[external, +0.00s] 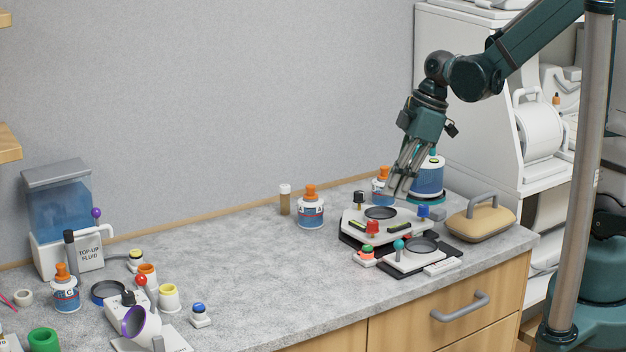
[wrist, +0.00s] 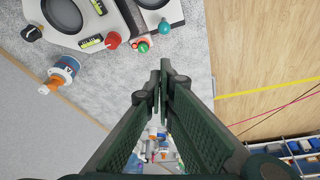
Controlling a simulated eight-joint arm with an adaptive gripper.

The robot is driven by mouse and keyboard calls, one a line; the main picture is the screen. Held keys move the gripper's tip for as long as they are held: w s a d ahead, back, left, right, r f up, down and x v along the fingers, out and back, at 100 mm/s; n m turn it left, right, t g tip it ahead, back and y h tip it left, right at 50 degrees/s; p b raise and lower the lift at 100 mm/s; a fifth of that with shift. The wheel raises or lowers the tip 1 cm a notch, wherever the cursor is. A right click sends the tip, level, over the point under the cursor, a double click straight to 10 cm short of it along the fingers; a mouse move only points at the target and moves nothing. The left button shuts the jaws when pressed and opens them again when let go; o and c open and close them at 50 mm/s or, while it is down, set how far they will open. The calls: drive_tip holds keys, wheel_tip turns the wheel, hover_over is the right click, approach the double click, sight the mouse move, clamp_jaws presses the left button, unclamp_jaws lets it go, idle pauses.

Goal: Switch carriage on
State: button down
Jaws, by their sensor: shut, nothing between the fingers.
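A white device (external: 352,226) with a dark round plate, a black knob (external: 359,200), a red knob (external: 372,228) and a blue knob (external: 423,212) sits on the right part of the counter. A smaller white unit (external: 404,262) with a teal ball lever (external: 399,245) stands in front of it. A red-and-green button (external: 365,254) is beside them; it also shows in the wrist view (wrist: 143,46). I cannot tell which control is the carriage switch. My gripper (external: 399,187) is shut and empty, apparently above the back of the white device.
A blue canister (external: 428,179) and an orange-capped bottle (external: 381,187) stand close to my gripper. A tan handled case (external: 481,224) is at right, another bottle (external: 311,211) at left. The middle of the counter (external: 250,260) is mostly clear.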

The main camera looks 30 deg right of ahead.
drive_tip(key=shift+w+a+f+n+g+p, duration=0.1)
drive_tip(key=shift+a+f+n+g+p, duration=0.15)
drive_tip(key=shift+a, duration=0.2)
drive_tip(key=shift+a+f+n, duration=0.2)
drive_tip(key=shift+a+n, duration=0.15)
drive_tip(key=shift+a, duration=0.1)
drive_tip(key=shift+w+a+f+n+g+p, duration=0.1)
drive_tip(key=shift+a+f+n+g+p, duration=0.15)
drive_tip(key=shift+a, duration=0.2)
drive_tip(key=shift+f, duration=0.15)
drive_tip(key=shift+s+d+f, duration=0.1)
drive_tip(key=shift+d+f, duration=0.05)
drive_tip(key=shift+f, duration=2.3)
drive_tip(key=shift+d+f, duration=0.1)
drive_tip(key=shift+f, duration=2.35)
drive_tip(key=shift+d+b, duration=1.05)
drive_tip(key=shift+d, duration=2)
drive_tip(key=shift+a, duration=0.15)
